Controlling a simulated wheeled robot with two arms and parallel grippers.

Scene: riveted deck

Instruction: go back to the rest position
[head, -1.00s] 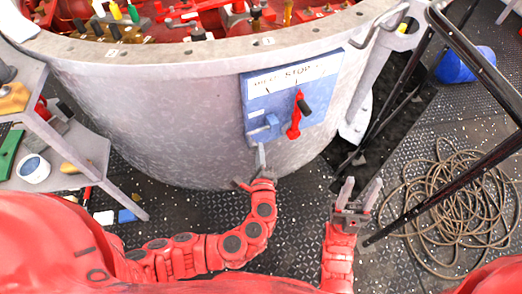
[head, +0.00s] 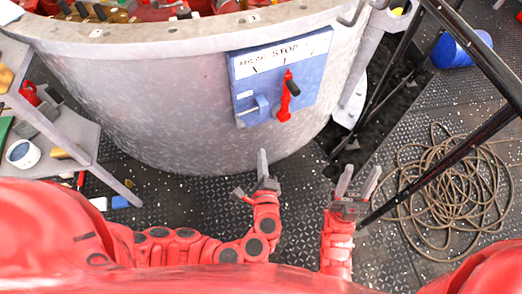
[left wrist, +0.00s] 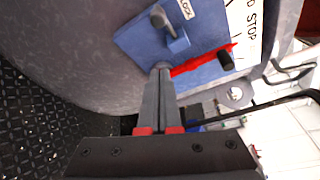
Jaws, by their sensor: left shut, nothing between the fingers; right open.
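My left gripper (head: 262,163) is shut and empty, in front of the grey drum and below the blue panel (head: 243,83) on its wall. In the left wrist view its fingers (left wrist: 162,72) are together, and the panel (left wrist: 135,45) shows beyond the tips. The panel carries a red lever (head: 285,97) with a black grip and a blue latch piece. In the left wrist view the red lever (left wrist: 196,65) lies just past the fingertips, to the right. My right gripper (head: 357,178) is open and empty, over the deck right of the drum.
The grey drum (head: 160,110) fills the back. A black railing (head: 463,150) slants across the right, above a coiled rope (head: 450,190). A blue barrel (head: 461,49) lies farther back. A grey shelf (head: 70,150) with small items stands left.

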